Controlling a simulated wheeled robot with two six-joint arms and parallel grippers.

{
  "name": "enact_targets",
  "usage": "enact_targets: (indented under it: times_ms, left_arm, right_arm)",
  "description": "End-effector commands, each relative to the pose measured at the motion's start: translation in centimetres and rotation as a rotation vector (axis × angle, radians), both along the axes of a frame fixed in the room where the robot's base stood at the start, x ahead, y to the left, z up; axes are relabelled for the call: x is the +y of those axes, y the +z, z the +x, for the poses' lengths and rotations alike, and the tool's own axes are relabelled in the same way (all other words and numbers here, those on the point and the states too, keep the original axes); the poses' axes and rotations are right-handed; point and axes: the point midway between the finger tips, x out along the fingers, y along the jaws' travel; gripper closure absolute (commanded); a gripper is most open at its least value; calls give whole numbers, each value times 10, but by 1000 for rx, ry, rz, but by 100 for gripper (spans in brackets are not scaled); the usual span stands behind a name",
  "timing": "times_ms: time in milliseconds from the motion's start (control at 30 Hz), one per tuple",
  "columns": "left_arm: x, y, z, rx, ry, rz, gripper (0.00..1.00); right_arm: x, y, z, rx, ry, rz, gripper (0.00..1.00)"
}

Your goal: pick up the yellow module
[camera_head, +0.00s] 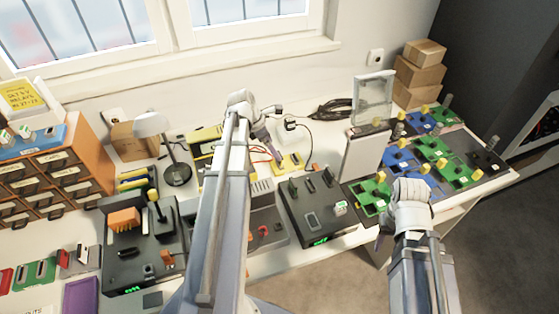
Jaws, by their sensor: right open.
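A flat yellow piece (290,163) lies on the workbench in the middle; I cannot tell for sure that it is the module. Small yellow parts stand among the green and blue boards at right, one of them (381,177) on a green board. My left arm reaches over the bench, and its gripper (273,160) points down just left of the flat yellow piece; its jaws are too small to read. My right gripper (383,241) is open, low at the front edge near the green board (369,196), partly hidden by its own wrist. I see nothing in it.
A dark box with switches (318,211) stands between my arms. A lamp (175,172), drawer cabinet (50,178) and black device (137,252) fill the left. Cartons (418,76) are stacked at back right.

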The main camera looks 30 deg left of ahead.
Motion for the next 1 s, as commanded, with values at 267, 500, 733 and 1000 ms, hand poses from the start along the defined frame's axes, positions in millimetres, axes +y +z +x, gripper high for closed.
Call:
enact_targets:
  times_ms: [267, 500, 733, 1000]
  left_arm:
    - [-13, -25, 7, 0, -2, 1, 0]
    - [-20, -46, 15, -1, 0, 0, 0]
    - [-21, -44, 15, -1, 0, 0, 0]
    - [-21, -44, 15, -1, 0, 0, 29]
  right_arm:
    - [0, -25, 0, 0, 0, 0, 52]
    - [0, -46, 0, 0, 0, 0, 52]
    - [0, -44, 0, 0, 0, 0, 52]
    - [0, -44, 0, 0, 0, 0, 52]
